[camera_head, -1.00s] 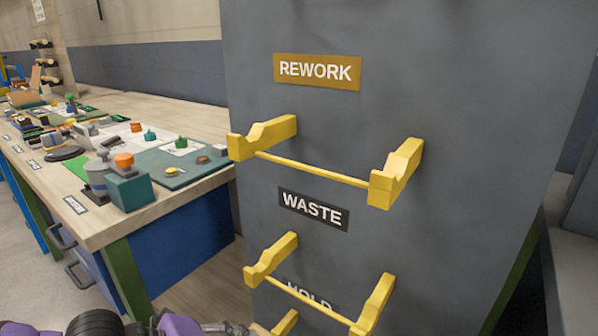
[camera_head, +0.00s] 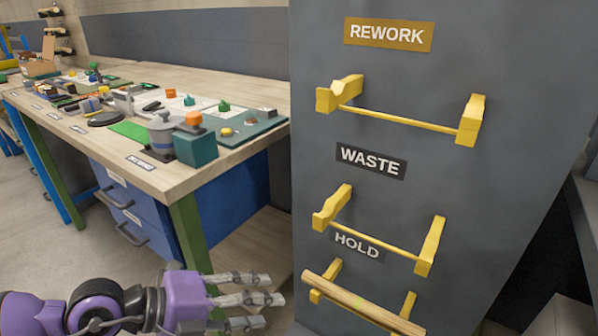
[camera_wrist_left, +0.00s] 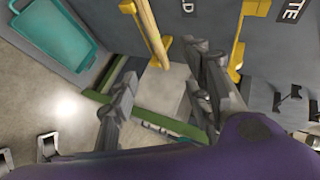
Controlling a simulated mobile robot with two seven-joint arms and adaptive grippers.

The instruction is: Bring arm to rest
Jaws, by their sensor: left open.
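My left gripper (camera_head: 258,300) comes in at the lower left of the head view. Its grey fingers are spread and empty, pointing right, apart from the rack panel. A pale wooden rod (camera_head: 362,304) rests across the yellow brackets below the HOLD label (camera_head: 356,246), just right of my fingertips in the picture. In the left wrist view the open fingers (camera_wrist_left: 160,72) show with nothing between them, and the rod (camera_wrist_left: 149,32) runs past beyond them. My right gripper is not in view.
A wooden workbench (camera_head: 225,87) with blue drawers and several small parts stands at the left. Bare floor (camera_head: 50,240) lies in front of it.

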